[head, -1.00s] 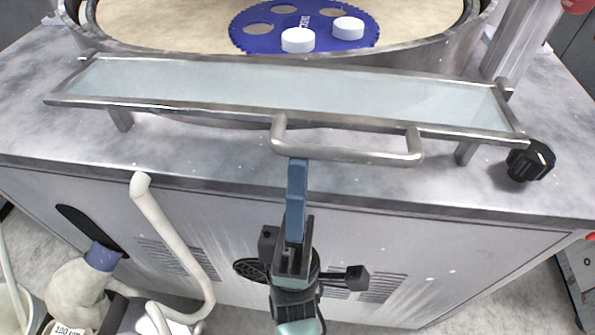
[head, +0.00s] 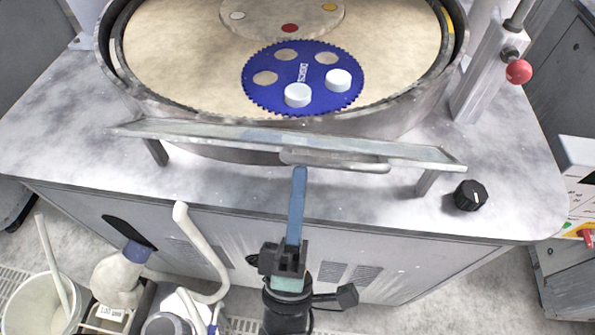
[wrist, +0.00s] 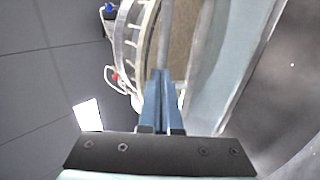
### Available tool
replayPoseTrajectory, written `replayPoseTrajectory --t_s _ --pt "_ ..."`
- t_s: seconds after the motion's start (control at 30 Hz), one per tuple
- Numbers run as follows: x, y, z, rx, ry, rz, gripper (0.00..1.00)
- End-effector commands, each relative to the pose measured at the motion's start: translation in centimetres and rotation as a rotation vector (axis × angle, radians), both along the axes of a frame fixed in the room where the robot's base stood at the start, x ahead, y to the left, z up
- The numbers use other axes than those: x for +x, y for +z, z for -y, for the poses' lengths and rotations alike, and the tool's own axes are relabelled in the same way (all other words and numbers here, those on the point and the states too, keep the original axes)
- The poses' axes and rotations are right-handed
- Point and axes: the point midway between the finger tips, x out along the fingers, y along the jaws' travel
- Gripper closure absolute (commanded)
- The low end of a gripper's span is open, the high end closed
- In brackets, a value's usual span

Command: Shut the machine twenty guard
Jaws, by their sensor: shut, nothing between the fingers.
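The guard (head: 220,131) is a long clear panel in a metal frame, along the front of the round machine bowl. In the head view it shows nearly edge-on as a thin, slightly slanted strip, lower than the bowl rim. Its bar handle (head: 345,163) sticks out on the near side. My gripper (head: 299,172) is shut and empty, its blue fingers pointing up with the tips just under the handle's left end; I cannot tell whether they touch. In the wrist view the shut fingers (wrist: 160,78) point towards the bowl, with the pale panel (wrist: 223,50) to their right. No machine number is readable.
A blue toothed carrier (head: 275,90) with two white discs lies in the bowl (head: 410,118). A black knob (head: 470,195) sits at the right on the worktop. A post with a red ball (head: 518,71) stands at the right. A hose (head: 200,250), bottle and bucket (head: 40,303) are at lower left.

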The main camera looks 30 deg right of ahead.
Motion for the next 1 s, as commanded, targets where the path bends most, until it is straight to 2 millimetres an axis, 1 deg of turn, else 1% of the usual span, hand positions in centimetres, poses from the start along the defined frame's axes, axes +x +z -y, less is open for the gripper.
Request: replayPoseTrajectory --t_s 0.03,0.1,0.47,0.7,1.0 --pt "0.1 1.8 0.2 0.017 -0.004 -0.025 1.0" --pt "0.4 2.5 0.4 0.042 -0.004 -0.061 1.0" --pt "2.3 5.3 1.7 0.169 -0.003 -0.249 1.0" --pt "4.3 7.2 3.0 0.162 -0.002 -0.24 1.0" --pt "7.2 8.7 4.9 0.162 -0.002 -0.241 1.0"
